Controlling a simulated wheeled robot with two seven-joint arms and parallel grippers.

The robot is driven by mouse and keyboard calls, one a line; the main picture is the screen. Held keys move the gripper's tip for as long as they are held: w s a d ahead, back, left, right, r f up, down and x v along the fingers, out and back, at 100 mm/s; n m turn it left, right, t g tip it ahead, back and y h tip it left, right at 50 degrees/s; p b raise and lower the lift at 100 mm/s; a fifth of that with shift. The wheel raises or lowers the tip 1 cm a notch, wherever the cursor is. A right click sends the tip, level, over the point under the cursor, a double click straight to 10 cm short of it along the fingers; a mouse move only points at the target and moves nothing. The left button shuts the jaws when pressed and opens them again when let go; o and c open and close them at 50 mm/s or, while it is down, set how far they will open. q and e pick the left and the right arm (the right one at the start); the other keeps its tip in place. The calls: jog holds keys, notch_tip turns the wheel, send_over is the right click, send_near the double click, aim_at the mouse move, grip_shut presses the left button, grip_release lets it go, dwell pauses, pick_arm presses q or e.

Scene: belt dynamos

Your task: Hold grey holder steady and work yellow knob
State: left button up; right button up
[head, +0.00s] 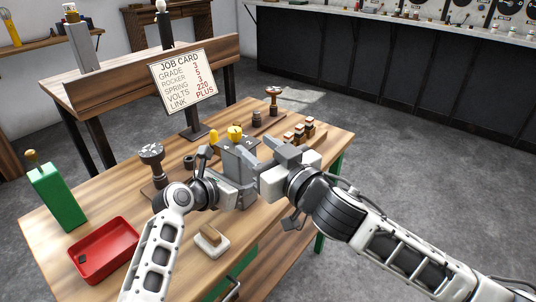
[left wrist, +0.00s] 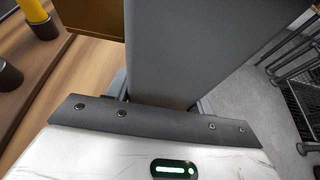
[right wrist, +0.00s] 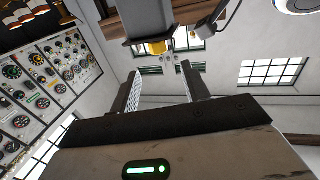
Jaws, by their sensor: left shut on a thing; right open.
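The grey holder (head: 240,158) stands near the middle of the workbench, with the yellow knob (head: 235,133) on its top. My left gripper (head: 234,190) is shut on the lower part of the holder. In the left wrist view the holder (left wrist: 185,50) fills the space between the fingers. My right gripper (head: 270,155) is open and empty, just right of the holder and partly hiding it. In the right wrist view its two fingers (right wrist: 165,95) are spread, with the yellow knob (right wrist: 156,47) beyond them, apart from them, below a grey body.
A job card stand (head: 190,95) is behind. A yellow-topped piece (head: 213,136) stands left of the holder. A red tray (head: 104,248), green box (head: 58,195) and brush-like block (head: 210,240) sit at left and front.

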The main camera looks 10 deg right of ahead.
pick_arm(q)
jog(key=shift+s+f, duration=0.1)
jog(key=shift+f, duration=0.1)
pick_arm(e)
jog(key=v, duration=0.3)
jog(key=shift+w, duration=0.1)
pick_arm(q)
jog(key=o, duration=1.4)
jog(key=shift+r, duration=0.1)
